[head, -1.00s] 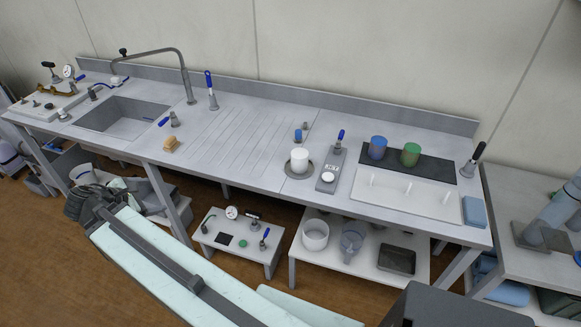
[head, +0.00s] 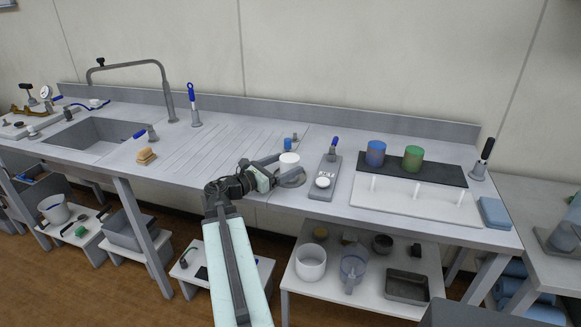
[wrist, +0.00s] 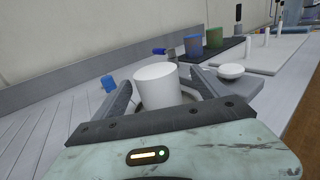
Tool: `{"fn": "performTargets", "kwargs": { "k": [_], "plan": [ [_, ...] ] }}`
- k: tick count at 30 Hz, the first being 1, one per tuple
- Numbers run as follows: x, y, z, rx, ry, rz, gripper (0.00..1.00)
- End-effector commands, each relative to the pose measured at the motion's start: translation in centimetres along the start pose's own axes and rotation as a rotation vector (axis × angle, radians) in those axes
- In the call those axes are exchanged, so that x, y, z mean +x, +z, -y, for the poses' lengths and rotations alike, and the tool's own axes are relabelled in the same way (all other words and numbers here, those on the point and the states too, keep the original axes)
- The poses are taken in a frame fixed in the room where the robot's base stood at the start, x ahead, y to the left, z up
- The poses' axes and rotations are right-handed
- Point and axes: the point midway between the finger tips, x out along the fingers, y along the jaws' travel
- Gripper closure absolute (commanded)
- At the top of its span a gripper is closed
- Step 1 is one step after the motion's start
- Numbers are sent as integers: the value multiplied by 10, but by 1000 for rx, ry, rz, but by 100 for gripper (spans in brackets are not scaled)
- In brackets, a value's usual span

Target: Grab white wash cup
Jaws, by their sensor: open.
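The white wash cup (head: 289,160) stands upright on a round grey base (head: 294,182) on the bench. My gripper (head: 278,169) is at the cup, coming from the front left, with its jaws open. In the wrist view the cup (wrist: 157,86) stands between the two dark fingers of my gripper (wrist: 160,92), one on each side. Gaps show beside the cup, and I cannot tell whether either finger touches it. The cup's lower part is hidden behind the gripper's body.
Right of the cup is a grey scale-like device (head: 328,180) with a white round piece. A blue cup (head: 376,153) and a green cup (head: 413,158) stand on a dark mat (head: 445,173). A small blue-capped item (head: 288,144) is just behind. The ribbed drainboard (head: 205,150) at left is clear.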

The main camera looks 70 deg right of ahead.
Motion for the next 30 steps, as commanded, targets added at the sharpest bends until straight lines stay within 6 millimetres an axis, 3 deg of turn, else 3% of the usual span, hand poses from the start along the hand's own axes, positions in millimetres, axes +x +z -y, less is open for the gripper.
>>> {"fn": "performTargets", "kwargs": {
  "k": [5, 12, 18, 20, 27, 30],
  "plan": [
    [12, -2, -2, 1, -1, -1, 16],
    [51, -3, -5, 1, -1, -1, 16],
    [52, -3, -4, 1, 1, -1, 16],
    [52, -3, -4, 1, 0, -1, 30],
    [52, -3, -4, 1, 0, -1, 96],
    [52, -3, -4, 1, 0, -1, 100]
  ]
}}
